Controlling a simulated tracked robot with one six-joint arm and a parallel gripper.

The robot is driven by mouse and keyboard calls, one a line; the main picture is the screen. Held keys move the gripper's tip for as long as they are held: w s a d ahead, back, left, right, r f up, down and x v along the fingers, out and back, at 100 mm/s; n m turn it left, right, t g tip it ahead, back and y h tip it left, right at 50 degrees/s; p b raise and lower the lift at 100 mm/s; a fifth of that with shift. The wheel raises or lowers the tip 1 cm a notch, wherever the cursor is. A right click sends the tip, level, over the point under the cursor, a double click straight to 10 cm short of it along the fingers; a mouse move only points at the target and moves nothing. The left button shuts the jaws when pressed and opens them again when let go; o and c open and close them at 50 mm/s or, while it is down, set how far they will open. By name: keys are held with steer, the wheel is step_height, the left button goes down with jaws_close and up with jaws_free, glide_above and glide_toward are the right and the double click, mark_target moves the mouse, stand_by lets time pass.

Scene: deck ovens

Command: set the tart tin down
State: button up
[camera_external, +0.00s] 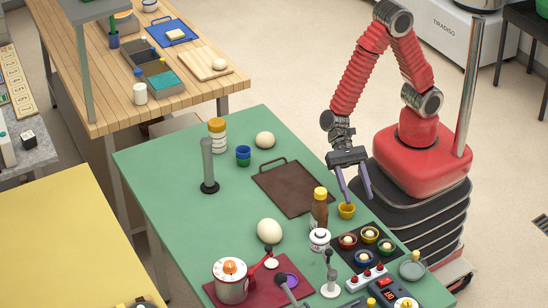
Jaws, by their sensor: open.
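A small yellow tin (346,212), which looks like the tart tin, sits upright on the green table (190,170) near its right edge. My gripper (358,194) points down just above it with its two purple-grey fingers apart. The left finger's tip is close to the tin's rim; I cannot tell whether it touches. Nothing shows between the fingers. A black tray (338,255) in front of the tin holds several small coloured tins with pale contents.
A brown bottle with a yellow cap (319,208) stands just left of the tin. A dark brown board (290,188) lies behind it. A white lidded jar (319,239) stands in front of the bottle.

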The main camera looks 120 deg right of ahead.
steer(key=s+d+r+n+g+h, duration=0.1)
steer(key=s+d+r+n+h, duration=0.1)
steer(key=s+d+r+n, duration=0.25)
steer(key=s+d+r+n+g+h, duration=0.1)
steer(key=s+d+r+n+h, duration=0.1)
steer(key=s+r+n, duration=0.35)
steer(key=s+d+r+n+t+h, duration=0.2)
steer(key=s+d+r+n+h, duration=0.1)
steer(key=d, duration=0.4)
steer(key=s+d+r+n+t+h, duration=0.2)
steer(key=d+r+n+h, duration=0.1)
steer(key=d+n, duration=0.4)
steer(key=shift+s+d+r+n+t+h, duration=0.15)
steer(key=shift+s+r+n+t+h, duration=0.2)
steer(key=shift+h, duration=0.55)
steer(key=shift+o, duration=0.4)
steer(key=shift+o, duration=1.3)
